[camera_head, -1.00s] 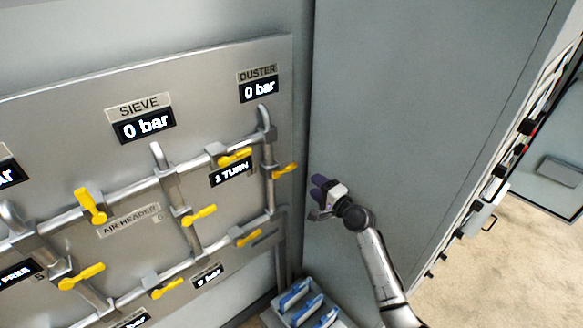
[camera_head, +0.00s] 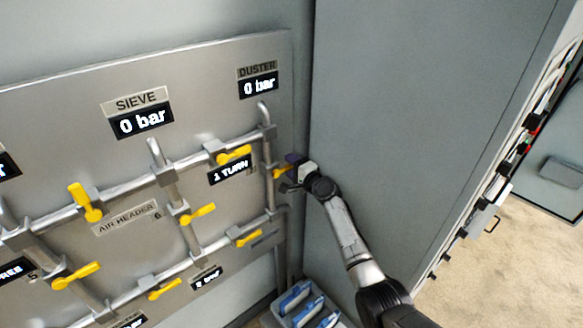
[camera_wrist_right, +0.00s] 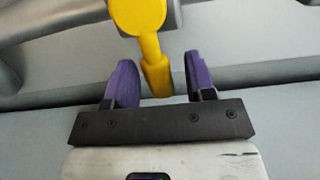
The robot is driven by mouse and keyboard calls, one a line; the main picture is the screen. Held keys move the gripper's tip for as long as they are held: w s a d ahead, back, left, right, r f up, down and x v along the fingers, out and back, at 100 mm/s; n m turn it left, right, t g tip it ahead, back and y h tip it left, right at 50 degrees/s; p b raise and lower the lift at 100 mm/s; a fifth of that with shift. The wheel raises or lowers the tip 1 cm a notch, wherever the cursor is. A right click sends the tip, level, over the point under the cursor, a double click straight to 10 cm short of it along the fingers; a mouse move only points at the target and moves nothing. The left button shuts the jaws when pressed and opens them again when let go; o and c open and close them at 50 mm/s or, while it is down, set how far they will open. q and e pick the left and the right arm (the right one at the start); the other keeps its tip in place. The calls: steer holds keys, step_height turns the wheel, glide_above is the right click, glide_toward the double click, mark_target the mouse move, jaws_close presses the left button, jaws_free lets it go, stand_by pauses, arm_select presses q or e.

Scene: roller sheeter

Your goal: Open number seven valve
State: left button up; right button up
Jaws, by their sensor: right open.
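A yellow valve handle (camera_head: 279,173) sits on the vertical pipe under the DUSTER gauge, at the panel's right edge. No readable seven shows beside it, so I cannot confirm its number. My right gripper (camera_head: 290,169) is at this handle, from the right, and partly covers it. In the right wrist view a yellow handle (camera_wrist_right: 154,50) reaches down between the two purple fingers of the open right gripper (camera_wrist_right: 158,82). Gaps show on both sides, so the fingers are not closed on it. My left gripper is not in view.
Other yellow handles sit close by: one by the "1 TURN" display (camera_head: 234,154), one lower on the right (camera_head: 249,238), and one mid-panel (camera_head: 197,213). A grey cabinet wall (camera_head: 400,110) stands right of the panel. A bin with blue items (camera_head: 298,306) is below.

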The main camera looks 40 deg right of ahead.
steer(key=shift+c, duration=0.5)
jaws_close()
